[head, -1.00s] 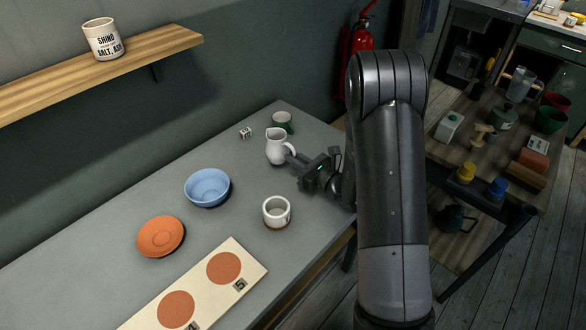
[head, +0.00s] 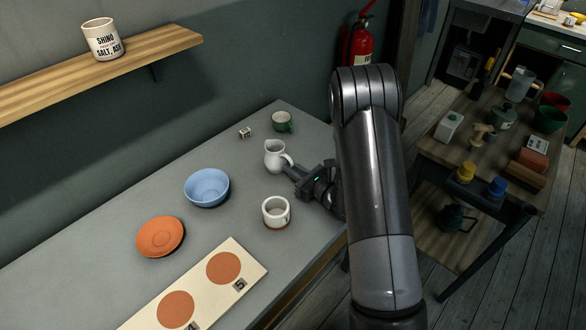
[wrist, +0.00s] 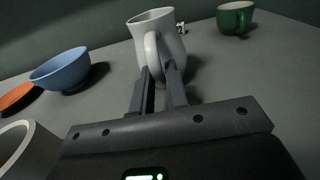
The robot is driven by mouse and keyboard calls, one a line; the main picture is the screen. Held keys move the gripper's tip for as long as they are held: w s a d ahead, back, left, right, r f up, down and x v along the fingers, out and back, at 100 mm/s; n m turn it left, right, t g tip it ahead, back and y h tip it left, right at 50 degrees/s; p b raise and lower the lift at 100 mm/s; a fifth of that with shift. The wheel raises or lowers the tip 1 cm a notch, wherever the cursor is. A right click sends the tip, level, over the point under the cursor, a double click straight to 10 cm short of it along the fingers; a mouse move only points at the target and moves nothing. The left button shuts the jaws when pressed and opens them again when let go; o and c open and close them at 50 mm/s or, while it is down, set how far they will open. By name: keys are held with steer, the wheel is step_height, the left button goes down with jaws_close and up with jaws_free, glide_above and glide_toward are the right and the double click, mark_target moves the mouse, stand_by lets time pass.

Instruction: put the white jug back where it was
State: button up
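The white jug (head: 274,157) is upright over the grey table's far right part, with its handle toward my gripper. My gripper (head: 289,168) reaches in from the right. In the wrist view its two fingers (wrist: 158,72) are closed on the handle of the white jug (wrist: 170,36), one on each side. The jug's foot is partly hidden by the fingers there, so I cannot tell whether it touches the table.
A white cup (head: 276,212) stands close in front of my gripper. A green mug (head: 282,122) and a small die-like block (head: 245,133) are behind the jug. A blue bowl (head: 207,187), orange plate (head: 160,237) and cream board (head: 213,290) lie leftward and nearer. Bare table surrounds the jug.

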steer(key=o, duration=0.4)
steer(key=shift+r, duration=0.1)
